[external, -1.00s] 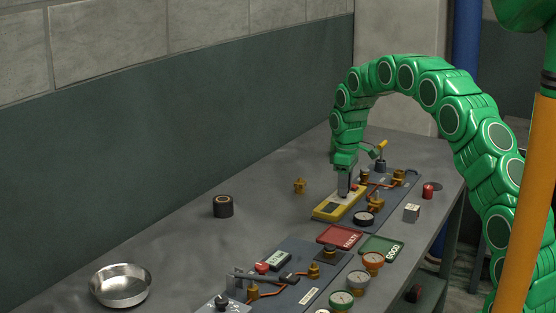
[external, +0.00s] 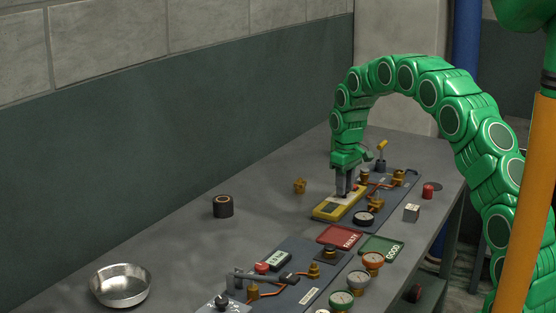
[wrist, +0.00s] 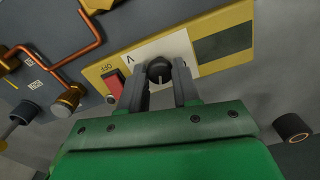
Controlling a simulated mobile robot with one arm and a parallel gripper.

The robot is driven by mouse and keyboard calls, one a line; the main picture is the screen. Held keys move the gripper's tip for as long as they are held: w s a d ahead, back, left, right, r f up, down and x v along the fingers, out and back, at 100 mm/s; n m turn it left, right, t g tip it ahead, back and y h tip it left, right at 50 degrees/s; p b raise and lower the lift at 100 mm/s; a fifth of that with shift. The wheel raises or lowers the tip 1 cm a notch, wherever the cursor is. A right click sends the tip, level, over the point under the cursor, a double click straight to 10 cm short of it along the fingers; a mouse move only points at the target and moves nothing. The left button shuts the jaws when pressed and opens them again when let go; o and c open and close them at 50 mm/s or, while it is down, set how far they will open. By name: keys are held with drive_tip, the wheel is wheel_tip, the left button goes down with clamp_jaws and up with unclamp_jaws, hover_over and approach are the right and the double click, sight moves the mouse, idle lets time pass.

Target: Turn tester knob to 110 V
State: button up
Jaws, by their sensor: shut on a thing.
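The yellow tester (external: 332,209) lies on the bench under my gripper. In the wrist view its yellow face (wrist: 227,26) shows a white panel with a "V" mark, a dark display strip and a red switch (wrist: 114,82) beside an "OFF" label. The round black knob (wrist: 159,70) has a pale pointer line and sits on the white panel. My gripper (wrist: 160,80) has one finger on each side of the knob and is shut on it; it also shows in the external view (external: 344,194). The 110 V mark cannot be read.
A blue-grey board with copper pipes (wrist: 65,45) and brass fittings (wrist: 68,100) adjoins the tester. A red tray (external: 340,235), a green tray (external: 381,247) and a black-rimmed gauge (external: 364,218) stand nearby. The bench left of the tester is mostly clear.

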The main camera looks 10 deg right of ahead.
drive_tip(key=o, duration=1.1)
drive_tip(key=shift+c, duration=0.2)
drive_tip(key=shift+r, duration=0.15)
wheel_tip(320, 180, up, 8)
drive_tip(key=shift+f, duration=0.25)
